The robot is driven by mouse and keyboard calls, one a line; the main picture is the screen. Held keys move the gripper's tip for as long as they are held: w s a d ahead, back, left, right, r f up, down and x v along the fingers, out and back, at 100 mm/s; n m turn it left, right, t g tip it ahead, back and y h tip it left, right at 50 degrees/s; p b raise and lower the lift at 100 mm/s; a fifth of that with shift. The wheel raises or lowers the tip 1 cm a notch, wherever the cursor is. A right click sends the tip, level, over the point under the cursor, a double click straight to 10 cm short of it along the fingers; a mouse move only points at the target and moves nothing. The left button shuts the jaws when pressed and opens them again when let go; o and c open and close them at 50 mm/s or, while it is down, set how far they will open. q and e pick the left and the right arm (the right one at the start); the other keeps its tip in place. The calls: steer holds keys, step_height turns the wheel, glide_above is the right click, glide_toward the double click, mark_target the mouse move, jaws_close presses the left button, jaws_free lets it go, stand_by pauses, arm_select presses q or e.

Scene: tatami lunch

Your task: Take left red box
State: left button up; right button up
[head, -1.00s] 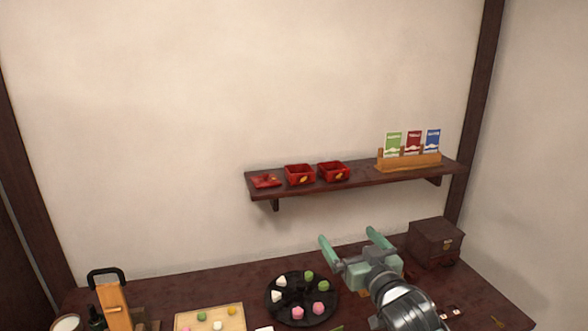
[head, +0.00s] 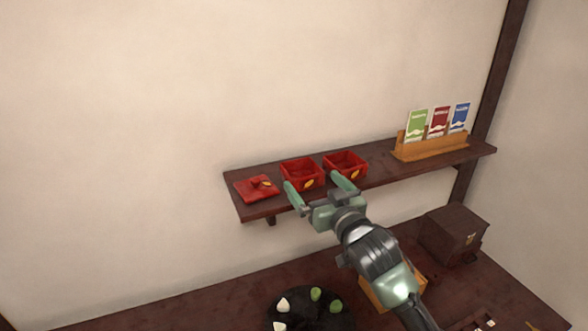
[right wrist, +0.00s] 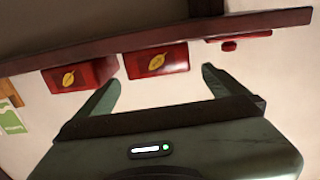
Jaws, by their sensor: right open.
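The left red box (head: 301,173), open-topped with a gold leaf mark, stands on the wall shelf. It also shows in the right wrist view (right wrist: 155,62), which looks upside down. My right gripper (head: 314,183) is open and empty in front of the shelf's edge, its fingers pointing toward the boxes. In the right wrist view, the left red box appears between and beyond the fingertips (right wrist: 161,78), apart from them. The right red box (head: 346,163) stands just right of it and also shows in the right wrist view (right wrist: 80,74). My left gripper is out of view.
A red lid (head: 257,189) lies at the shelf's (head: 385,172) left end. A wooden holder (head: 430,149) with green, red and blue packets stands to the right. Below are a black round tray (head: 303,318) of sweets and a dark chest (head: 452,234).

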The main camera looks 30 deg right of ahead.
mark_target(295, 160)
steer(key=shift+w+d+r+p, duration=0.15)
steer(key=shift+w+p, duration=0.2)
steer(key=shift+w, duration=0.4)
steer(key=shift+w+a+r+p, duration=0.1)
steer(key=shift+w+p, duration=0.2)
steer(key=shift+w, duration=0.45)
steer(key=w, duration=0.1)
steer(key=w+p, duration=0.1)
steer(key=w, duration=0.1)
steer(key=shift+w+d+f+p, duration=0.1)
steer(key=shift+w+d+p, duration=0.1)
steer(key=shift+w+p, duration=0.1)
steer(key=shift+w+f, duration=0.15)
steer(key=shift+w, duration=0.35)
steer(key=c, duration=1.3)
steer(key=shift+c, duration=0.2)
